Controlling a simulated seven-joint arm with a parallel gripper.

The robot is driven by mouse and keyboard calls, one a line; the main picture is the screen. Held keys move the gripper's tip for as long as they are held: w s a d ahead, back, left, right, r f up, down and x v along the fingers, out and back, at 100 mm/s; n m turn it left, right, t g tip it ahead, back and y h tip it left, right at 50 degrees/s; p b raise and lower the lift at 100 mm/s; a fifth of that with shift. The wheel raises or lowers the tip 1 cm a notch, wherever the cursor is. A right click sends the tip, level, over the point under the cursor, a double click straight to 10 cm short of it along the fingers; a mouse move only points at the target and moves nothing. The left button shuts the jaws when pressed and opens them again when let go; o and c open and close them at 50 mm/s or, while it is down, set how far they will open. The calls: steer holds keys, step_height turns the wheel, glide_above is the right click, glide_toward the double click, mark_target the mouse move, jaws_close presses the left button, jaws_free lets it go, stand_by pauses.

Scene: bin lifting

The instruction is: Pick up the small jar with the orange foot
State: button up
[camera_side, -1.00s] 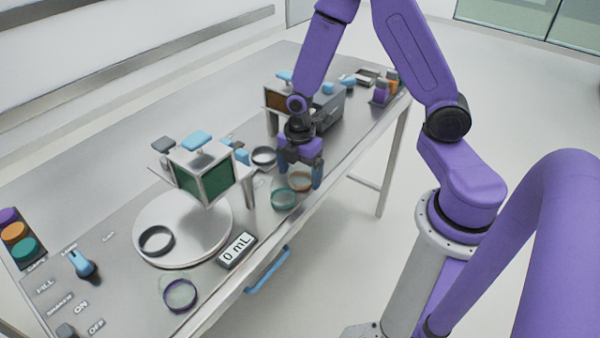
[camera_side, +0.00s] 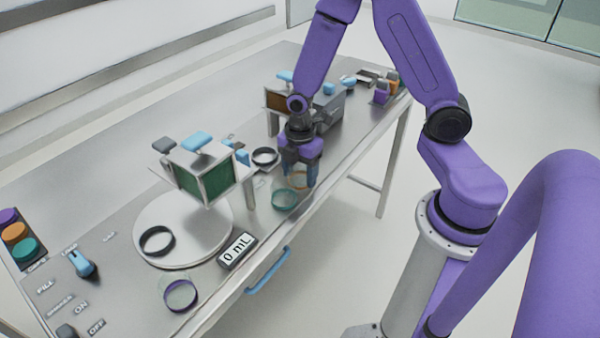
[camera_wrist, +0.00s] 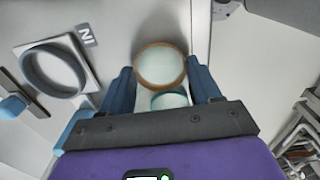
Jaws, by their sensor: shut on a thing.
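The small jar with the orange foot (camera_wrist: 161,66) lies between the two fingers of my gripper (camera_wrist: 160,72) in the wrist view, showing as a pale disc with an orange-brown ring. In the side view its orange ring (camera_side: 298,180) is partly hidden by my gripper (camera_side: 299,183). The fingers are closed on its two sides, low at the bench. It does not look lifted. A similar jar with a teal ring (camera_side: 284,200) stands close beside it; it also shows in the wrist view (camera_wrist: 170,100).
The steel bench (camera_side: 110,185) ends just right of the jars. A green-faced box (camera_side: 207,184) stands over a round plate (camera_side: 190,250). A grey machine (camera_side: 328,110) is behind. A purple-ringed jar (camera_side: 180,294) is near the front.

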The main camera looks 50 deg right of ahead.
steer(key=shift+r, duration=0.35)
step_height(320, 180, up, 2)
steer(key=shift+s+r, duration=4.95)
steer(key=shift+s, duration=1.6)
steer(key=w+n, duration=0.2)
steer(key=w, duration=0.2)
steer(key=w+a+n, duration=0.1)
steer(key=w+n, duration=0.1)
steer(key=w, duration=0.3)
steer(key=w+a+n, duration=0.1)
steer(key=w+n, duration=0.1)
steer(key=w, duration=0.2)
steer(key=shift+w+f, duration=0.15)
steer(key=shift+f, duration=0.2)
steer(key=shift+w+d+f+n, duration=0.6)
steer(key=shift+w+f+n, duration=0.4)
steer(key=shift+w+f, duration=0.85)
steer(key=shift+w+d+f+n, duration=0.6)
steer(key=shift+w+f+n, duration=0.5)
steer(key=shift+w, duration=1.3)
steer(key=shift+w+d+f+n, duration=0.6)
steer(key=shift+w+f+n, duration=0.3)
steer(key=shift+w+f, duration=1)
steer(key=shift+w+f, duration=0.2)
steer(key=shift+f, duration=0.3)
